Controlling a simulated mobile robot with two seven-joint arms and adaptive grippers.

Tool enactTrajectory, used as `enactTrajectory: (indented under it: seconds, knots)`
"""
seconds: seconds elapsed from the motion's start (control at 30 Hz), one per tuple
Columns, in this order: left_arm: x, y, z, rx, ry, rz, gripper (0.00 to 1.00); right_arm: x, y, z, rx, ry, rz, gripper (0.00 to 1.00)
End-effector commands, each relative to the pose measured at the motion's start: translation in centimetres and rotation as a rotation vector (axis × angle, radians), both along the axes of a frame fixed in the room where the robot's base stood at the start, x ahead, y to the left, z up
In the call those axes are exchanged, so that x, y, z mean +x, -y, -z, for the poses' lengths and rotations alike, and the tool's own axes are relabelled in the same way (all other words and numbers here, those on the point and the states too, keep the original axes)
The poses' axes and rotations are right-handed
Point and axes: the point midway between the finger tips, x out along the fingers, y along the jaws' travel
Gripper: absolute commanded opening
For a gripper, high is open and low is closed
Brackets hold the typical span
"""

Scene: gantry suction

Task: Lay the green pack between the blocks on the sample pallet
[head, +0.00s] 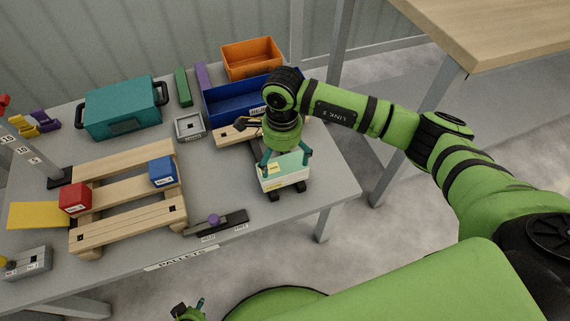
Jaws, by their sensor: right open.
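The green pack (285,173), a box with a pale green top and white sides, sits near the table's right front part. My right gripper (286,157) is over it, its teal fingers open and down at the pack's top; contact is unclear. The sample pallet (130,228), of wooden slats, lies at the left of the table. A red block (75,198) sits at its left and a blue block (163,171) at its right, with a gap between them. My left gripper (188,310) shows only in part at the bottom edge; its jaw state is unclear.
A dark slider panel with a purple knob (214,220) lies between pallet and pack. A teal case (122,106), a small grey tray (188,126), a blue bin (235,103) and an orange bin (252,58) stand behind. A yellow sheet (38,215) lies left of the pallet.

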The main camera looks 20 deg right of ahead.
Motion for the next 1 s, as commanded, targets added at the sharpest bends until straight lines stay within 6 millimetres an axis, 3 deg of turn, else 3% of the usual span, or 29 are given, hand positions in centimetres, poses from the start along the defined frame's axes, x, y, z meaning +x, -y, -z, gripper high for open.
enactTrajectory:
  seconds: [0.27, 0.53, 0.83, 0.87, 1.0]
  knots:
    - [0.1, -0.1, -0.1, 0.0, 0.004, 0.001, 0.4, 0.1, 0.7, 2.4, -0.032, 0.01, -0.011, 1.0]
    - [0.1, 0.0, 0.0, 0.0, 0.004, 0.001, 0.4, 0.2, 0.9, 6.2, -0.028, 0.01, -0.01, 1.0]
    - [0.1, 0.0, 0.0, 0.001, 0.001, 0.0, 0.4, 0.2, 0.9, 6.8, -0.027, 0.013, -0.011, 1.0]
    - [0.1, 0.0, 0.0, 0.001, 0.001, 0.0, 0.4, 0.2, 0.9, 6.8, -0.027, 0.013, -0.01, 0.96]
    - [0.1, 0.0, 0.0, 0.001, 0.001, 0.0, 0.4, 0.2, 0.9, 6.8, -0.027, 0.012, -0.01, 0.4]
